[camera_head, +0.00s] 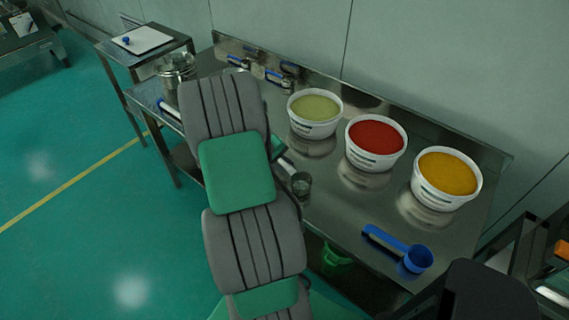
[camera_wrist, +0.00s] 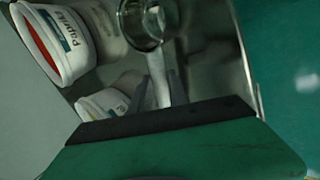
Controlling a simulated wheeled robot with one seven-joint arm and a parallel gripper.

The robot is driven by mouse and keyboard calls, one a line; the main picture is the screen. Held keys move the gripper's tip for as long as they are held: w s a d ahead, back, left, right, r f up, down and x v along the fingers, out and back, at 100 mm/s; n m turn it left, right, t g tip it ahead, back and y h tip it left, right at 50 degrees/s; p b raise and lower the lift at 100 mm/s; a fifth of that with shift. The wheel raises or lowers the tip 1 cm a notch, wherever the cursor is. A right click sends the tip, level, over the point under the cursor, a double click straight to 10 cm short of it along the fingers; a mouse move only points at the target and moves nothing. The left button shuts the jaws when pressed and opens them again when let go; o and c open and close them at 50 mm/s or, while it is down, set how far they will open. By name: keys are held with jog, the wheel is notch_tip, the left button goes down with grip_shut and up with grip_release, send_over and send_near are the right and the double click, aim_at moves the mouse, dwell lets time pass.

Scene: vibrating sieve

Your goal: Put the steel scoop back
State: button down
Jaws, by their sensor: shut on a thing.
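The steel scoop (camera_wrist: 147,28) is in my gripper (camera_wrist: 164,88). In the wrist view its round cup points away from me, and its handle runs back between the two fingers, which are shut on it. In the head view the scoop's cup (camera_head: 301,184) shows just right of my arm, over the steel table (camera_head: 335,210), in front of the tub of pale green powder (camera_head: 315,124). I cannot tell whether the cup touches the table. My arm hides most of the gripper and the handle in the head view.
Tubs of red (camera_head: 375,163) and yellow powder (camera_head: 445,196) stand along the back of the table. A blue scoop (camera_head: 400,249) lies near the front right edge. Blue-handled tools (camera_head: 280,78) are at the back wall, and a glass-like jar (camera_head: 177,70) stands at the left.

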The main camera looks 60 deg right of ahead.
jog(key=shift+f, duration=0.25)
dwell(0.3)
jog(key=c, duration=0.7)
grip_release()
jog(key=shift+r, duration=0.15)
notch_tip(320, 180, up, 7)
jog(key=p, duration=0.4)
jog(key=shift+p, duration=0.4)
dwell(0.4)
